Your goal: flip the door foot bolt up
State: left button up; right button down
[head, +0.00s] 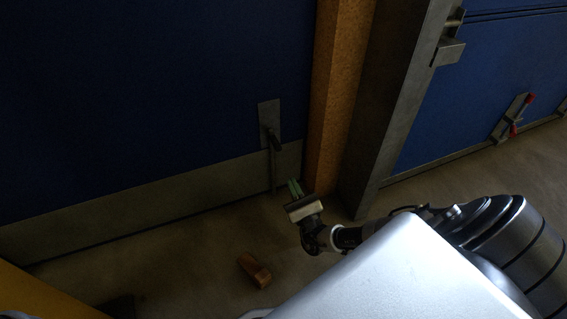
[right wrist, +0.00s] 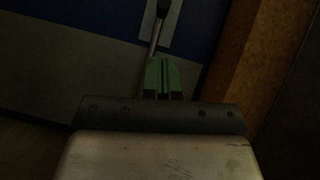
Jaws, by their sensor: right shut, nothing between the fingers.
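The door foot bolt (head: 271,140) is a grey metal plate with a dark knob and a thin rod hanging down, low on the blue door (head: 150,90). In the right wrist view the foot bolt (right wrist: 161,27) shows at the top, its rod running down toward my fingers. My right gripper (head: 295,187) is just below and to the right of the bolt, near the door's bottom edge. Its green fingers (right wrist: 163,77) are shut with nothing between them. I cannot tell whether they touch the rod. My left gripper is not in view.
A wooden block (head: 254,270) lies on the floor left of my right arm. An orange-brown post (head: 338,100) and a grey metal frame (head: 400,110) stand right of the door. Another blue panel with a red-tipped latch (head: 514,117) is at the far right.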

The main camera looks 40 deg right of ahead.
aim_at(281, 151)
jog(key=w+r+b, duration=0.1)
jog(key=w+r, duration=0.3)
jog(key=r, duration=0.2)
jog(key=shift+w, duration=0.15)
jog(key=shift+a, duration=0.1)
notch_tip(281, 151, up, 3)
jog(key=shift+f+p, duration=0.15)
jog(key=shift+p, duration=0.8)
